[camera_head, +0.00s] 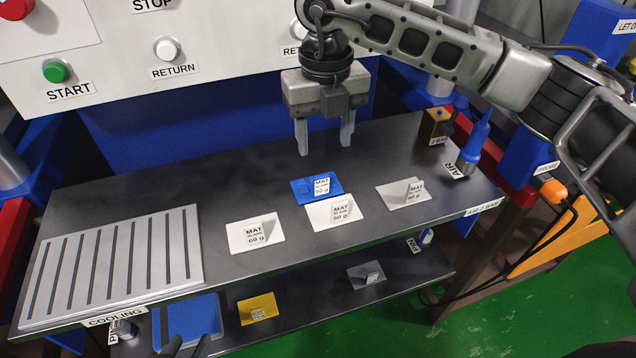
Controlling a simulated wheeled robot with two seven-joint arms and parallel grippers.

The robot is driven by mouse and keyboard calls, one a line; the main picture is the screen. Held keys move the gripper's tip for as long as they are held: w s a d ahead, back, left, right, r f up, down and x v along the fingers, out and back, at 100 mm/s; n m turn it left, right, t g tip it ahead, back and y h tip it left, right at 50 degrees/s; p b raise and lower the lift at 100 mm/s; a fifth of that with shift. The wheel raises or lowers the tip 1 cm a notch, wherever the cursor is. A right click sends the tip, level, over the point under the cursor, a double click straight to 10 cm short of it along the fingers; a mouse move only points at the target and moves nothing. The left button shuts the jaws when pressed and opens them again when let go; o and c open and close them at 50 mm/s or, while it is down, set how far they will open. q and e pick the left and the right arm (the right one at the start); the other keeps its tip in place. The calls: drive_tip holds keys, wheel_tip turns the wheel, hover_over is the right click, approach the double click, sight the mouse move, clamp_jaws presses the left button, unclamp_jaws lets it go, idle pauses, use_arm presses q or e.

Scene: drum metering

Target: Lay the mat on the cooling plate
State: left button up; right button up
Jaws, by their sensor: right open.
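The cooling plate (118,262) is a pale slotted plate at the left end of the dark bench, with a COOLING label at its front. Its top is bare. A blue mat (301,190) with a 50 g tag lies mid-bench. White mats lie around it: one tagged 60 g (240,238), one tagged 50 g (321,214) and one tagged 40 g (396,195). My right gripper (325,148) points down above the bench, behind the blue mat. Its fingers are apart with nothing between them.
The lower shelf holds a yellow card (257,306), a grey card (366,270) and a blue panel (190,322); two dark prongs stand before the panel. A blue air nozzle (479,135) stands at the bench's right end. A button panel (130,60) overhangs the back.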

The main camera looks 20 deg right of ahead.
sight(321, 176)
wheel_tip(321, 176, down, 5)
drive_tip(key=shift+r, duration=0.2)
drive_tip(key=shift+a+f+p, duration=0.15)
drive_tip(key=shift+f+p, duration=0.15)
drive_tip(key=shift+f, duration=1.05)
drive_tip(key=shift+a+f+p, duration=0.1)
drive_tip(key=shift+f+p, duration=0.2)
drive_tip(key=shift+f, duration=1)
drive_tip(key=c, duration=1.1)
drive_tip(key=shift+c, duration=0.2)
drive_tip(key=shift+r, duration=0.2)
